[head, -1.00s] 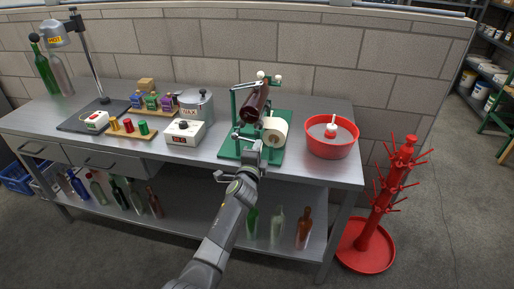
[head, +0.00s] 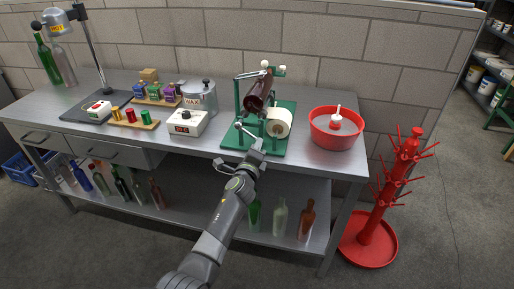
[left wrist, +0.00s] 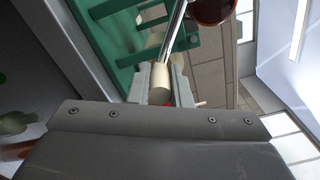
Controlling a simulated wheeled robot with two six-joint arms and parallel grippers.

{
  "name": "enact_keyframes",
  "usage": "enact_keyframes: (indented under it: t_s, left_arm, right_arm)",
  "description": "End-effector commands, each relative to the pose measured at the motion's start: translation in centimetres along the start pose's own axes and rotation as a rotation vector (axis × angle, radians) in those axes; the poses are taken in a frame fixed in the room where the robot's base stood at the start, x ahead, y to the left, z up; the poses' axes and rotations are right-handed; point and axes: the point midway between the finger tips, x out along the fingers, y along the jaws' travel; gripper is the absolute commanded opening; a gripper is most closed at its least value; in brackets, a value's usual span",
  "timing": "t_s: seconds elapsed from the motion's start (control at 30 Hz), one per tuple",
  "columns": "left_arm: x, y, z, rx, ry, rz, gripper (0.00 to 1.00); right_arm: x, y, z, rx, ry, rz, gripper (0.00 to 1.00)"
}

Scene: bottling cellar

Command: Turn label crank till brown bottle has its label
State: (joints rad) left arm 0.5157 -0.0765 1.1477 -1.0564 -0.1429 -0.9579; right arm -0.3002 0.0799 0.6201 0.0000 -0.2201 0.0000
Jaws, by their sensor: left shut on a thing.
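The green labelling machine (head: 272,146) stands on the steel bench. The brown bottle (head: 260,92) lies tilted across its top, and I see no label on the side facing me. A cream label roll (head: 278,122) sits on the front right of the machine. My left gripper (head: 250,146) is at the machine's front edge, by the crank. In the left wrist view the left gripper (left wrist: 161,84) is shut around the cream crank handle (left wrist: 158,84) on a shiny metal rod (left wrist: 174,30). The bottle's dark round end (left wrist: 211,8) shows beyond. My right gripper is out of view.
Left of the machine stand a white control box (head: 187,123), a wax pot (head: 199,97) and a spool board (head: 134,119). A red basin (head: 336,138) is close on the right. A red bottle tree (head: 385,200) stands on the floor beyond the bench end.

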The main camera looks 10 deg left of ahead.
Motion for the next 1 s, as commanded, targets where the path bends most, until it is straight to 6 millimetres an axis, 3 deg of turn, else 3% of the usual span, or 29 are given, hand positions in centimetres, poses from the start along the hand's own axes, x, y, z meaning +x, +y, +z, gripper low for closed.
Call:
enact_keyframes:
  t_s: [0.23, 0.27, 0.4, 0.77, 1.0]
  left_arm:
    - [0.0, 0.0, 0.0, -0.001, 0.000, 0.001, 0.00]
    - [0.0, 0.0, 0.0, -0.001, 0.000, 0.001, 0.20]
    - [0.0, 0.0, 0.0, -0.001, 0.000, 0.001, 0.39]
    - [-0.3, -0.1, 0.0, -0.002, 0.000, 0.001, 0.39]
    - [-3.2, -0.3, 0.2, -0.003, -0.001, 0.004, 0.39]
  right_arm:
    - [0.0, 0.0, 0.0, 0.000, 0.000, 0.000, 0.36]
    - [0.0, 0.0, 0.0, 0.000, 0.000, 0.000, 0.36]
    - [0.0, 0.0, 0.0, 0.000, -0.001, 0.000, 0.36]
    - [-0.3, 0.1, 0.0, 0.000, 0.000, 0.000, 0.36]
    - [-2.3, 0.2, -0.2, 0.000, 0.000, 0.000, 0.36]
